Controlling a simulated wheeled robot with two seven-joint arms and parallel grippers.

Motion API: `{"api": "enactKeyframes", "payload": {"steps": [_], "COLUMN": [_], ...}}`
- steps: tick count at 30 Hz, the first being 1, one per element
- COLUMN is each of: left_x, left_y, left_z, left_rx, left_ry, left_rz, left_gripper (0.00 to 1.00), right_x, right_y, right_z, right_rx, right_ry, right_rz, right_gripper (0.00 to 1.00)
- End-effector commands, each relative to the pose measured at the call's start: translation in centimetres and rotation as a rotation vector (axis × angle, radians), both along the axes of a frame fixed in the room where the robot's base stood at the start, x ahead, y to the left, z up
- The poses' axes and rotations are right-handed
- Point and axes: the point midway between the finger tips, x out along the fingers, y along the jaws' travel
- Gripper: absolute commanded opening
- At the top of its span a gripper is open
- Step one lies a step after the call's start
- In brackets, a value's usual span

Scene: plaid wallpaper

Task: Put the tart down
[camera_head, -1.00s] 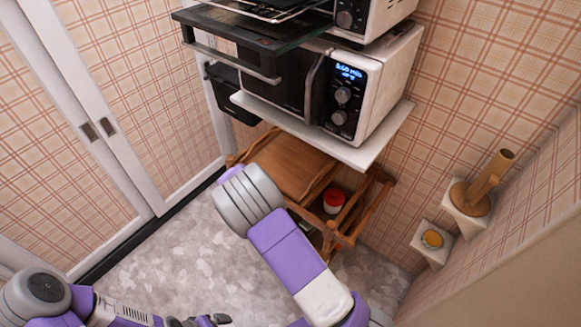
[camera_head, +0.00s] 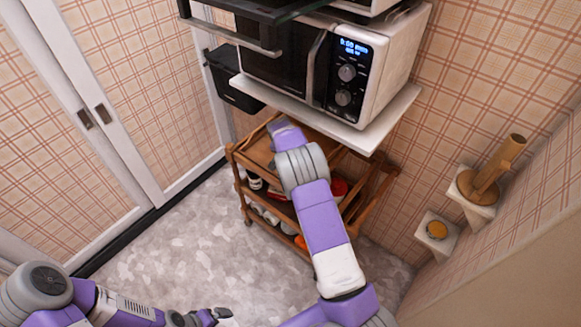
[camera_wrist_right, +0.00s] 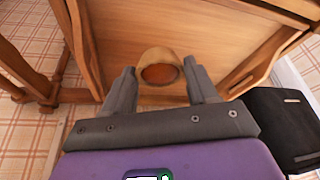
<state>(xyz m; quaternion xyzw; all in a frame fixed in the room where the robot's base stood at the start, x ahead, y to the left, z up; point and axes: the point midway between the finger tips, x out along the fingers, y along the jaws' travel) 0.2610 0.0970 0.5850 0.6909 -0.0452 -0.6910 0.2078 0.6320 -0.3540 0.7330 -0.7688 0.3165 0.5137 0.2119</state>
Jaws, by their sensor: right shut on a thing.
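The tart (camera_wrist_right: 160,72), a round tan crust with an orange-brown filling, is between the fingertips of my right gripper (camera_wrist_right: 162,86) in the right wrist view. The gripper is shut on it. Behind the tart is the wooden trolley's top tray (camera_wrist_right: 195,25); I cannot tell whether the tart touches it. In the head view my right arm reaches over the trolley (camera_head: 258,152), and its wrist hides the gripper and tart. My left gripper (camera_head: 205,318) is low in the head view, partly cut off, and its opening is unclear.
A white shelf (camera_head: 385,118) with a microwave (camera_head: 375,65) overhangs the trolley's back. The trolley's lower shelves hold several items. A black bin (camera_head: 232,82) hangs to the left. Floor in front is clear.

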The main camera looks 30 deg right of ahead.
Motion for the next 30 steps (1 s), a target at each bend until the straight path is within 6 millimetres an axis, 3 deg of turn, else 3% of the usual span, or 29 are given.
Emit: {"api": "enactKeyframes", "payload": {"steps": [2,4,11,18,30], "left_x": [0.0,0.0,0.0,0.0,0.0], "left_y": [0.0,0.0,0.0,0.0,0.0], "left_z": [-0.4,-0.9,-1.4,-3.2,-3.5], "left_rx": [0.000,0.000,0.000,0.000,0.000], "left_ry": [0.000,0.000,0.000,0.000,0.000], "left_rz": [0.000,0.000,0.000,0.000,0.000], "left_gripper": [1.00,1.00,1.00,1.00,1.00], "right_x": [0.5,0.4,0.3,0.4,0.5], "right_y": [-1.3,-0.8,-0.8,-1.0,-1.2], "right_z": [-0.1,-1.5,-3.1,-7.0,-7.3], "right_rx": [0.001,0.002,0.001,0.001,0.001], "right_ry": [-0.002,0.003,0.002,0.000,-0.001], "right_rz": [-0.002,0.002,0.001,-0.001,0.000], "right_gripper": [0.22,0.22,0.22,0.22,0.22]}}
